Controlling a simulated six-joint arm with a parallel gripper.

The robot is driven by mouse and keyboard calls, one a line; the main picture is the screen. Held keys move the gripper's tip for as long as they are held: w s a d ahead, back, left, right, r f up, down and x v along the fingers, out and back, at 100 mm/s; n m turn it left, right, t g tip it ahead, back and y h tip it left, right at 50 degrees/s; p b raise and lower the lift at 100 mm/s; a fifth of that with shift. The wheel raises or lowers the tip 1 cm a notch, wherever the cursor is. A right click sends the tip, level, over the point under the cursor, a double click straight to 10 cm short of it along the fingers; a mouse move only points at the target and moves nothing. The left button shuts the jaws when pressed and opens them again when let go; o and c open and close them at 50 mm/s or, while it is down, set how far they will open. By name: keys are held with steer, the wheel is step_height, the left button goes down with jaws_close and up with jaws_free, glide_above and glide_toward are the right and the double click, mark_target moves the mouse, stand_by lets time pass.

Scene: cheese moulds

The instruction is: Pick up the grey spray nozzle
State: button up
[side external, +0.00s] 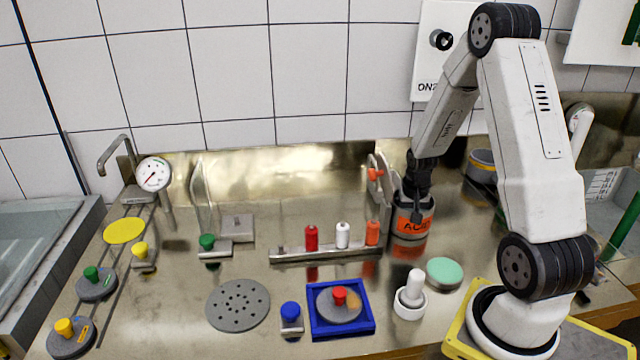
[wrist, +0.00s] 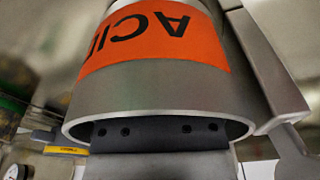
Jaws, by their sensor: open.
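I cannot clearly make out a grey spray nozzle. A metal rack (side external: 330,252) in the middle of the bench holds a red nozzle-like piece (side external: 311,238), a white one (side external: 342,235) and an orange one (side external: 372,232). A small grey stub (side external: 281,250) shows at the rack's left end, too small to identify. The canister fills most of the wrist view (wrist: 160,92), very close.
A blue tray (side external: 340,331) holds a grey disc with a red knob. A white pestle-shaped piece (side external: 411,295) and a green-topped round pot (side external: 444,273) stand front right. A perforated disc (side external: 238,305) lies front left. A gauge (side external: 153,174) stands at the back left.

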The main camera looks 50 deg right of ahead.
stand_by(0.4)
jaws_close()
steer(key=shift+r, duration=0.1)
steer(key=shift+r, duration=4.95)
